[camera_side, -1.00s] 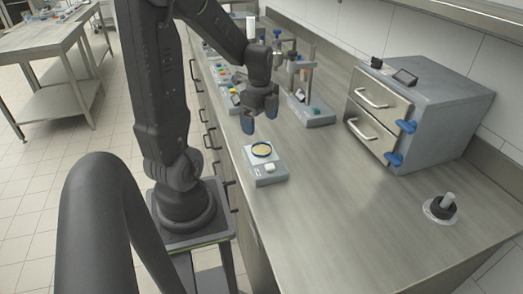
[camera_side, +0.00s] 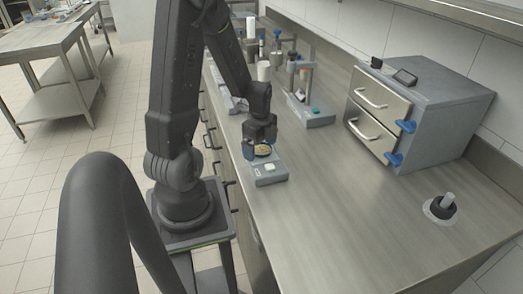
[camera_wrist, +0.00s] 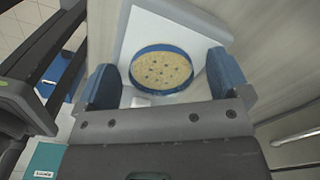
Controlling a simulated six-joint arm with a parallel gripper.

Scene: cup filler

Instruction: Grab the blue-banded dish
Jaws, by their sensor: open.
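The blue-banded dish (camera_wrist: 162,70) is round, with a blue rim and pale yellow contents with dark specks. It sits on the light plate of a small grey scale (camera_side: 269,172) on the bench. My gripper (camera_side: 261,148) is down at the dish in the side view and partly hides it. In the wrist view my gripper (camera_wrist: 165,88) is open, with one blue fingertip to the left and one to the right of the dish. Gaps show between the fingers and the dish's rim.
A grey two-drawer unit (camera_side: 418,112) with blue catches stands at the right. A stand with a grey base (camera_side: 311,112) is behind the scale. A black round holder (camera_side: 441,207) is at the front right. The bench between is clear.

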